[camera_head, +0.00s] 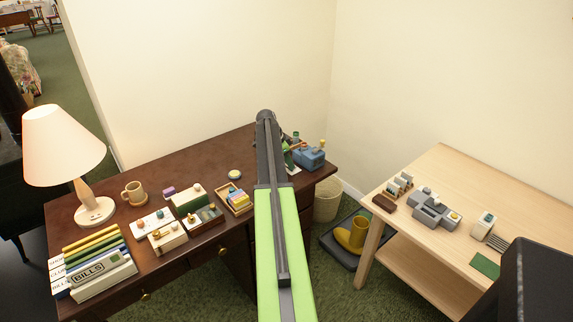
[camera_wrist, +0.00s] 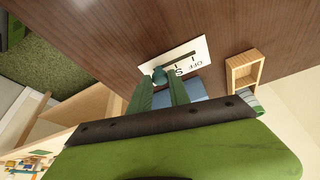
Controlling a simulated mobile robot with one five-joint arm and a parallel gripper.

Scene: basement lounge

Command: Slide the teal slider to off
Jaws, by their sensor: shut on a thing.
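The teal slider (camera_wrist: 160,74) is a small round knob on a white plate (camera_wrist: 200,50) in the wrist view. The plate has a dark straight slot, tick marks and the word OFF, seen upside down. The knob is at the left end of the slot, and OFF is beside the right end. My gripper (camera_wrist: 161,84) has its two green fingers closed on the knob; the fingers hide part of the plate's lower edge. In the head view, my arm covers most of this area, and a sliver of the plate (camera_head: 291,167) shows beside it.
The plate is on the dark brown desk (camera_head: 130,215). A blue box (camera_head: 311,158) is close to the plate's right. A small open wooden box (camera_wrist: 236,86) lies nearby in the wrist view. Trays and boxes, a mug (camera_head: 133,194) and a lamp (camera_head: 65,150) stand further left.

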